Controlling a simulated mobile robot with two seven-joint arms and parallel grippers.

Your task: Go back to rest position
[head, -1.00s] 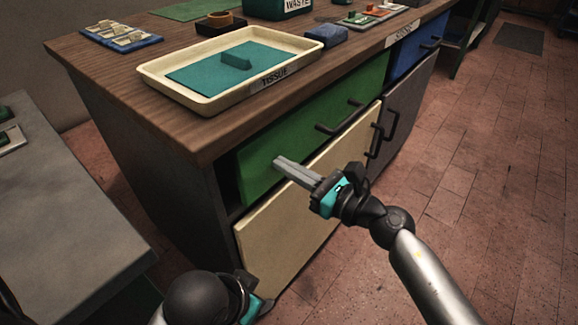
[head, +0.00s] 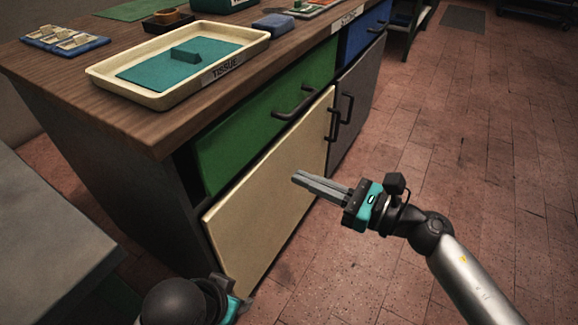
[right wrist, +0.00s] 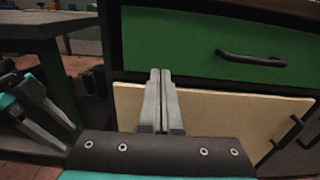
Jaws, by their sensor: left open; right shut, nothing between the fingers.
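My right gripper (head: 298,180) is shut and empty. In the head view it appears in front of the cream door (head: 265,195), below the green drawer (head: 235,135). Its closed fingers (right wrist: 160,78) also show in the right wrist view, against the green drawer front (right wrist: 185,45) and the cream door (right wrist: 225,110). My left gripper (head: 243,303) is low at the bottom edge of the head view, partly hidden by its own wrist. The right wrist view shows its spread fingers (right wrist: 45,118) at the left. It is open with nothing seen between the fingers.
The wooden counter (head: 110,115) carries a cream tray (head: 150,98) labelled TISSUE, a blue sponge-like block (head: 273,25) and other items. A dark handle (head: 295,103) sticks out from the green drawer. A grey table (head: 45,220) stands at left. The tiled floor (head: 480,150) at right is clear.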

